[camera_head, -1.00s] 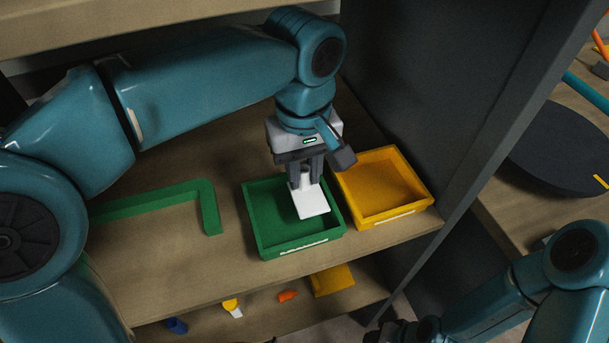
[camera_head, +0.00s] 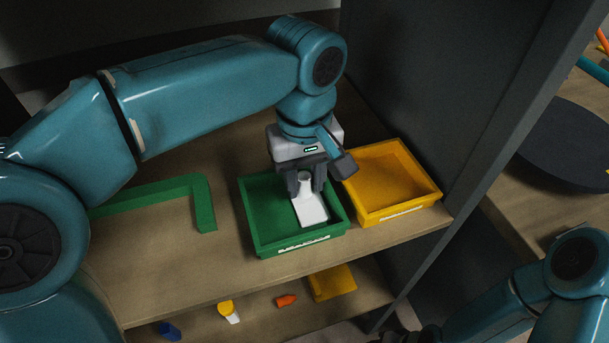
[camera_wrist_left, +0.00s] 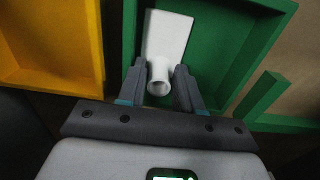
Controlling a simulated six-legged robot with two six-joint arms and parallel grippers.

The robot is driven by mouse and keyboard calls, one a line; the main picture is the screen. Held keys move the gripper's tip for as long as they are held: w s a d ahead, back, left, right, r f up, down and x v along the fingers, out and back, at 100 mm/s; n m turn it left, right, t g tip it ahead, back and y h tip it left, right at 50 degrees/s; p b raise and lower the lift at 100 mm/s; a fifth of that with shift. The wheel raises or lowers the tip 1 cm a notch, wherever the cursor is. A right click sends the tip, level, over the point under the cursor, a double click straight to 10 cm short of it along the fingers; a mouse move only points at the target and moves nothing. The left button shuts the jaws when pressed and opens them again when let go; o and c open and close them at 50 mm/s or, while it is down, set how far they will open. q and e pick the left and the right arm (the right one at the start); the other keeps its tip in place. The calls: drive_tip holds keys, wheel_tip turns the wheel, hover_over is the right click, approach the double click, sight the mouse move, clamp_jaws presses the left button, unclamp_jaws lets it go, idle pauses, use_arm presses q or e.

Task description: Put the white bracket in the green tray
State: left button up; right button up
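The white bracket (camera_head: 311,209), a flat plate with a round tube at one end, is inside the green tray (camera_head: 262,247), its plate over the tray floor. My left gripper (camera_head: 306,187) points down into the tray, with its fingers on either side of the tube. The fingers look slightly open around it. In the left wrist view, the bracket (camera_wrist_left: 167,36) is seen tube-end on between the fingertips of the left gripper (camera_wrist_left: 160,72), and the green tray (camera_wrist_left: 225,60) lies behind. My right arm shows at the lower right; its gripper is too hidden to read.
A yellow tray (camera_head: 388,218) stands right beside the green one. A green angled bar (camera_head: 205,205) lies on the shelf to the left. A dark upright panel (camera_head: 430,90) closes the right side. Small coloured parts and a yellow piece (camera_head: 332,283) lie on the lower shelf.

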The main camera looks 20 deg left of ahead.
sight(305, 178)
use_arm(q)
wheel_tip(305, 178, up, 7)
drive_tip(key=p, duration=0.3)
drive_tip(key=shift+f, duration=0.1)
drive_tip(key=shift+r, duration=0.5)
